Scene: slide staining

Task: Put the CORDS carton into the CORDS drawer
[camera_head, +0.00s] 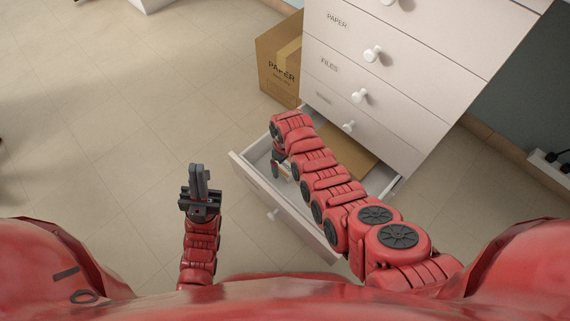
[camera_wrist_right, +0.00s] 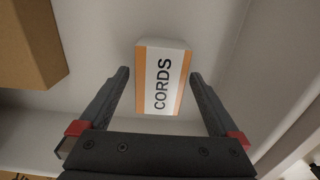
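The CORDS carton (camera_wrist_right: 163,80) is white with orange side bands. In the right wrist view it lies on the pale floor of the open drawer, label up. The open drawer (camera_head: 249,175) is the bottom one of the white cabinet; its label is not visible. My right gripper (camera_wrist_right: 159,75) is open, its fingers on either side of the carton with a gap on each side. In the head view my right gripper (camera_head: 282,168) is inside the drawer at its left part, largely hidden by my arm. My left gripper (camera_head: 199,172) is shut and empty, left of the drawer.
A brown carton (camera_head: 350,155) lies in the same drawer; it also shows in the right wrist view (camera_wrist_right: 28,45). A PAPER carton (camera_head: 279,65) stands on the floor beside the cabinet (camera_head: 400,70). The drawers above, labelled PAPER and FILES among them, are closed.

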